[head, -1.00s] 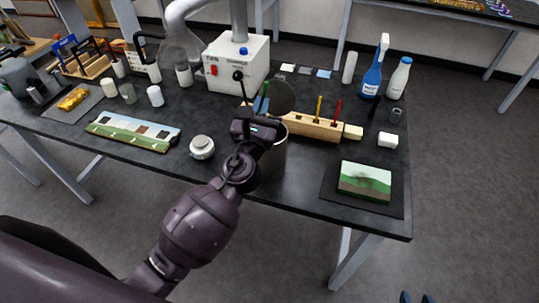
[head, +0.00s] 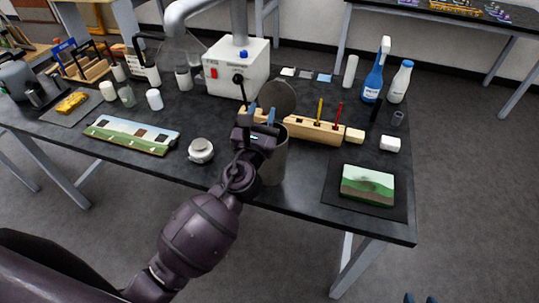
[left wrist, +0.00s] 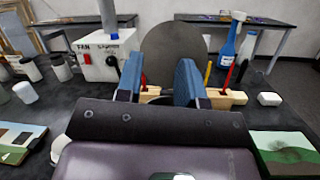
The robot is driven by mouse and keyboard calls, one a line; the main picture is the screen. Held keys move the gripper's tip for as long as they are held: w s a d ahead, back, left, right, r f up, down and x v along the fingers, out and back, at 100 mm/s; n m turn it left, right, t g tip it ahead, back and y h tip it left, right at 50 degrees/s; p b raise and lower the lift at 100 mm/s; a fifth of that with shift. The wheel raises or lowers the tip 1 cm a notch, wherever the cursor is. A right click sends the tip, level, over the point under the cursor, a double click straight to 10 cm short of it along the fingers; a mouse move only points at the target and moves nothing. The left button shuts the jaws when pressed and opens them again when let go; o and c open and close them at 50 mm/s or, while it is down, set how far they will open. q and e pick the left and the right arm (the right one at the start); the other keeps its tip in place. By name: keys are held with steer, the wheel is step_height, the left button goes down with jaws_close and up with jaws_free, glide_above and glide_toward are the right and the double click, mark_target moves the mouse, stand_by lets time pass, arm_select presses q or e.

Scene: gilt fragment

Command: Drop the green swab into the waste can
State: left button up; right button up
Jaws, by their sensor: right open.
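The waste can (head: 273,160) is a grey cylinder near the table's front edge, with its round dark lid (head: 277,97) raised behind it. The lid also shows in the left wrist view (left wrist: 172,38). My left gripper (head: 261,114) is over the can's mouth. In the left wrist view its blue fingers (left wrist: 158,82) stand apart with nothing seen between them. I do not see the green swab now; the inside of the can is hidden. A yellow swab (head: 319,110) and a red swab (head: 338,114) stand in a wooden block (head: 308,130). My right gripper's blue fingertips (head: 416,298) show at the bottom edge, apart.
A white fan box (head: 238,68) stands behind the can. A round silver-white jar (head: 201,150) sits left of it. A painted panel (head: 130,134) lies farther left, and a small landscape painting (head: 367,185) lies on a dark mat at right. Bottles (head: 373,82) stand at back right.

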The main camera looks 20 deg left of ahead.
arm_select(q)
steer(key=shift+s, duration=0.1)
steer(key=b+v, duration=0.2)
steer(key=v, duration=0.8)
steer(key=shift+s, duration=0.3)
steer(key=shift+f, duration=0.1)
